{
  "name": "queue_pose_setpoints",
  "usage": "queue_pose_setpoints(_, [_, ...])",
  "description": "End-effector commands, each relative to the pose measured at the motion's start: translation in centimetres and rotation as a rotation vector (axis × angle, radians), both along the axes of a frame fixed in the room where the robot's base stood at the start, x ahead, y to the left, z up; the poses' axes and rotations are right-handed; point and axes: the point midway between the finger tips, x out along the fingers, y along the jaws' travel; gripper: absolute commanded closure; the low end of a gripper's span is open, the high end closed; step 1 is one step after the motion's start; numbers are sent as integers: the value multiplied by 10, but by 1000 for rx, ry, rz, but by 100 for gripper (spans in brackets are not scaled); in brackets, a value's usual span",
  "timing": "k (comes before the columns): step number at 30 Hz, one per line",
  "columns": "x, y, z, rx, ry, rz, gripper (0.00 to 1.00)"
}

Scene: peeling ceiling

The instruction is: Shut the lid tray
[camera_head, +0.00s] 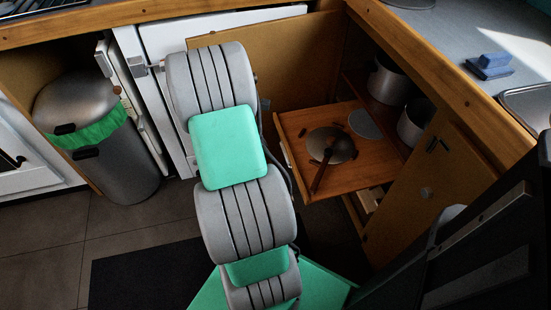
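The lid tray (366,173) is a flat wooden pull-out shelf in the corner cabinet, right of centre. It sticks out past the cabinet opening. A round metal lid or pan (340,146) with a long dark handle lies on it, and a flat grey disc (364,124) lies behind. My grey and teal arm stands in the middle of the view, left of the tray. My gripper cannot be made out; the arm's far end is hidden behind its own links. I see no contact between arm and tray.
Metal pots (386,82) stand on a shelf behind the tray. A cabinet door (425,190) stands to its right, below the worktop edge (455,95). A bin with a green liner (105,140) is at left. Tiled floor (150,220) is clear between bin and arm.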

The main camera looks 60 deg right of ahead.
Motion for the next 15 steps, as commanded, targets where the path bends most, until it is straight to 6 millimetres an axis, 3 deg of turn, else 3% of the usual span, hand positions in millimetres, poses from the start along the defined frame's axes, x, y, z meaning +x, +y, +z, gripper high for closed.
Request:
queue_pose_setpoints(13, [-24, -22, -85, 2, -1, -3, 100])
queue_pose_setpoints(15, [-31, -30, -89, 0, -3, -6, 100])
